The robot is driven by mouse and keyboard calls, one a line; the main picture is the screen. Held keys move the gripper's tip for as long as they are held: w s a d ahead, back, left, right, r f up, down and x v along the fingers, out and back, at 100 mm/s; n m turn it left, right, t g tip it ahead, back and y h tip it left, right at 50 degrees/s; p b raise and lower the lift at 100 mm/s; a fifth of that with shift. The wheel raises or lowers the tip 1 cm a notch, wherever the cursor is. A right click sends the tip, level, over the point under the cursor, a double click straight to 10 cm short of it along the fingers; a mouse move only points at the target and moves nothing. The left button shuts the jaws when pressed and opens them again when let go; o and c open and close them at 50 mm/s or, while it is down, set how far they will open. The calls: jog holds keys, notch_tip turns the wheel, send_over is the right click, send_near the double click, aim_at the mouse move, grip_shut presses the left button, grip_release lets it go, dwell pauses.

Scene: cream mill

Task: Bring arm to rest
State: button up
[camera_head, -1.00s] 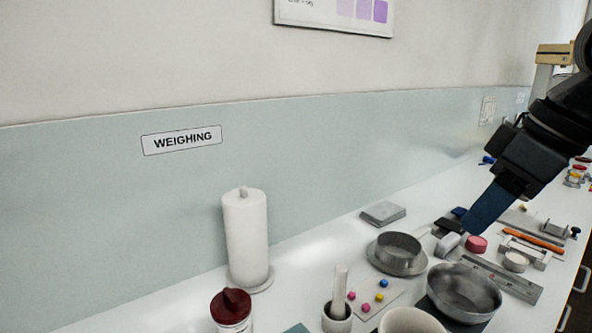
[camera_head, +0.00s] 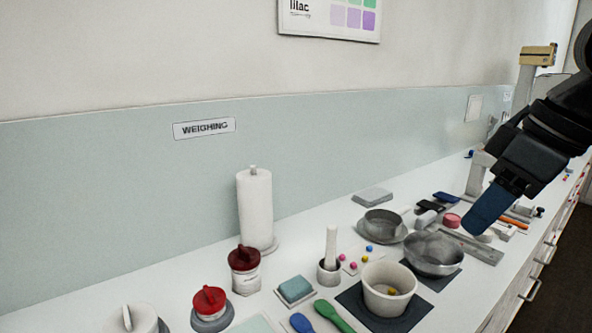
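My gripper (camera_head: 487,210) hangs at the right in the head view, at the end of my dark arm. Its blue finger part points down and left over the right part of the counter. From this side I cannot tell whether the fingers are apart, and I see nothing held. In the picture it overlaps the area just right of the metal bowl (camera_head: 433,254); whether it touches anything is unclear, but it looks raised above the counter.
The white counter (camera_head: 170,292) runs along the wall. It bears a cream bowl (camera_head: 388,288), a paper roll (camera_head: 255,208), red-lidded jars (camera_head: 244,270), a mortar with pestle (camera_head: 329,262), a sieve (camera_head: 381,226) and spoons (camera_head: 333,315). Dark floor (camera_head: 570,250) shows at right.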

jog(key=w+a+f+m+t+y+b, duration=0.1)
jog(key=a+f+m+t+y+b, duration=0.2)
jog(key=a, duration=0.4)
jog(key=w+a+f+t+y, duration=0.1)
jog(key=a+f+t+y, duration=0.3)
jog(key=a, duration=0.3)
jog(key=s+f+m+t+h+b, duration=0.1)
jog(key=s+f+m+t, duration=0.1)
jog(key=f+m, duration=0.3)
jog(key=s+f+m+t+b, duration=0.1)
jog(key=s+f+m+t, duration=0.15)
jog(key=f, duration=0.35)
jog(key=s+d+f+m+h+b, duration=0.1)
jog(key=s+d+f+h, duration=0.25)
jog(key=s+f, duration=0.45)
jog(key=s+d+f+m+h+b, duration=0.2)
jog(key=s+f+h, duration=0.2)
jog(key=s+f, duration=0.45)
jog(key=s+d+r+n+b, duration=0.1)
jog(key=s+d+n, duration=0.1)
jog(key=s, duration=0.7)
jog(key=s+d+n+h+b, duration=0.1)
jog(key=s+d+n, duration=0.2)
jog(key=s, duration=0.7)
jog(key=shift+s+d+r, duration=0.2)
jog(key=shift+d+r, duration=0.15)
jog(key=shift+d, duration=0.15)
